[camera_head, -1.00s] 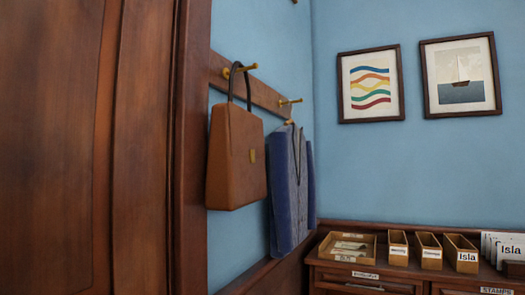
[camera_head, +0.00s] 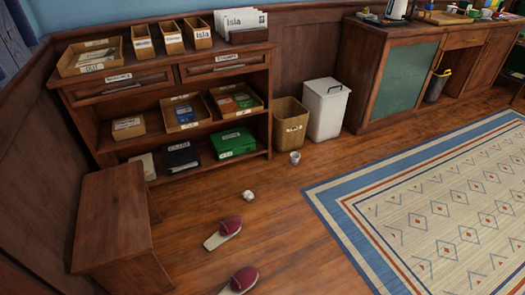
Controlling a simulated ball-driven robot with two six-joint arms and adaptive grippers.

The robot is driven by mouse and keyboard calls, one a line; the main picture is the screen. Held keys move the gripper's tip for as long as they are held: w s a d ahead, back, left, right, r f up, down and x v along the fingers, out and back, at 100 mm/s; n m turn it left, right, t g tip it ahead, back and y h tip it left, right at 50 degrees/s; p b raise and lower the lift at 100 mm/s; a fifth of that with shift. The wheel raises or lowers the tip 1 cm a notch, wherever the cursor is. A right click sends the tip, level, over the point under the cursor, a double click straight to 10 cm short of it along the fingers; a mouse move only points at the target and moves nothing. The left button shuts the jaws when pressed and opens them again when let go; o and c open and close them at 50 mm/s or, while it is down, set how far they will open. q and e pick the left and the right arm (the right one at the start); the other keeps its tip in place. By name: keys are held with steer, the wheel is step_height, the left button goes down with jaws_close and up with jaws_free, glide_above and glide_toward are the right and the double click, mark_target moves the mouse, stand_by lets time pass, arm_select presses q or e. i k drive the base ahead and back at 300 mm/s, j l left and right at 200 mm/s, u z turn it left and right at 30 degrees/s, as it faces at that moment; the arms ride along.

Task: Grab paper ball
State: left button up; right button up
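A small crumpled white paper ball (camera_head: 248,196) lies on the wooden floor, in front of the bookcase and just above the upper slipper in the picture. It is apart from the things around it. Neither of my grippers shows in the view.
Two red slippers (camera_head: 223,233) (camera_head: 240,280) lie near the ball. A wooden stool (camera_head: 112,215) stands left, below the bookcase (camera_head: 165,75). A woven basket (camera_head: 290,124) and white lidded bin (camera_head: 324,108) stand behind. A patterned rug (camera_head: 430,210) covers the right floor; floor around the ball is open.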

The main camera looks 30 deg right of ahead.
mark_target(248, 195)
steer(key=z, duration=0.85)
steer(key=i+l+u, duration=0.1)
steer(key=u, duration=0.35)
steer(key=i+l+u, duration=0.1)
steer(key=u, duration=0.4)
steer(key=i+l+u, duration=0.1)
steer(key=u, duration=0.35)
steer(key=l+u, duration=0.2)
steer(key=u, duration=0.25)
steer(key=l+u, duration=0.2)
steer(key=l, duration=0.4)
steer(key=l+u, duration=0.25)
steer(key=l, duration=0.4)
steer(key=l+u, duration=0.2)
steer(key=l, duration=0.4)
steer(key=k+l+u, duration=0.2)
steer(key=l, duration=0.4)
steer(key=l+u, duration=0.25)
steer(key=l, duration=0.35)
steer(key=k+l, duration=0.1)
steer(key=l, duration=0.25)
steer(key=k+l, duration=0.1)
steer(key=l, duration=0.3)
steer(key=k+l, duration=0.1)
steer(key=l, duration=0.25)
steer(key=k+l, duration=0.1)
steer(key=l, duration=0.3)
